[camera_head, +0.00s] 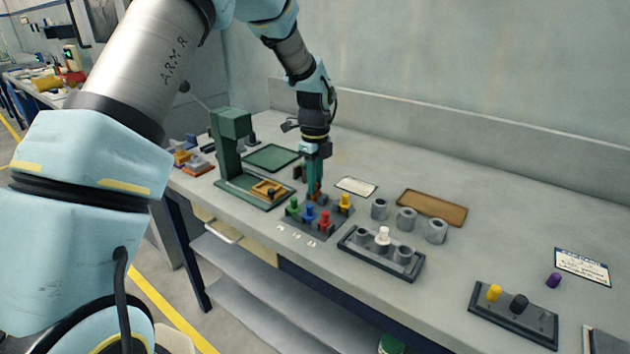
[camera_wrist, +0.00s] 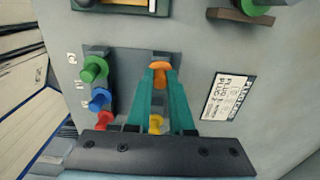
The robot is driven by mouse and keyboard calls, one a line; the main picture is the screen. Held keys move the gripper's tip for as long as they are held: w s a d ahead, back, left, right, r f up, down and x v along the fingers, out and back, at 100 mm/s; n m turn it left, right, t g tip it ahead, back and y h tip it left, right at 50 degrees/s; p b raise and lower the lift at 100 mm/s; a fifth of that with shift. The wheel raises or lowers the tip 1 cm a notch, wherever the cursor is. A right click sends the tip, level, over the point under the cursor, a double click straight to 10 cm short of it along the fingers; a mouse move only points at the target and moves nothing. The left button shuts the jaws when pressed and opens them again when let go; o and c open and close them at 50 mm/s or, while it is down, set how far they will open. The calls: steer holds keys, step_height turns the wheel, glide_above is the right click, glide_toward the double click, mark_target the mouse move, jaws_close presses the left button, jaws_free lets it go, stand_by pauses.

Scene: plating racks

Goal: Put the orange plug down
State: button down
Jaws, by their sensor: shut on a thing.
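My gripper (camera_head: 315,192) points down over the dark plug rack (camera_head: 318,231), its teal fingers shut on the orange plug (camera_wrist: 160,72). In the wrist view the plug's orange head sits between the fingertips (camera_wrist: 159,82), at the far corner of the rack beside the card. In the head view the fingers mostly hide it, and I cannot tell whether its lower end is in a hole or just above. The green plug (camera_wrist: 94,68), blue plug (camera_wrist: 100,98), red plug (camera_wrist: 104,120) and yellow plug (camera_head: 345,201) stand close by in the same rack.
A green press (camera_head: 229,150) stands left of my gripper, and a green tray (camera_head: 270,157) lies behind. To the right are a grey holder (camera_head: 372,258) with a white plug (camera_head: 383,235), loose grey cylinders, a brown tray (camera_head: 432,207) and another plug rack (camera_head: 515,318).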

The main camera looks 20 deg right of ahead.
steer(key=c, duration=0.8)
jaws_free()
step_height(320, 180, up, 13)
steer(key=b, duration=0.2)
steer(key=a+f+n, duration=0.3)
steer(key=a+n, duration=1)
steer(key=a, duration=0.7)
steer(key=s+a+f+n, duration=0.2)
steer(key=s+a+n, duration=0.3)
steer(key=a+n, duration=0.3)
steer(key=s+a+f+n+t, duration=0.1)
steer(key=s+a+f+n, duration=0.1)
steer(key=s+a+n, duration=0.4)
steer(key=a+n, duration=0.2)
steer(key=shift+a+t, duration=0.3)
steer(key=shift+a, duration=0.05)
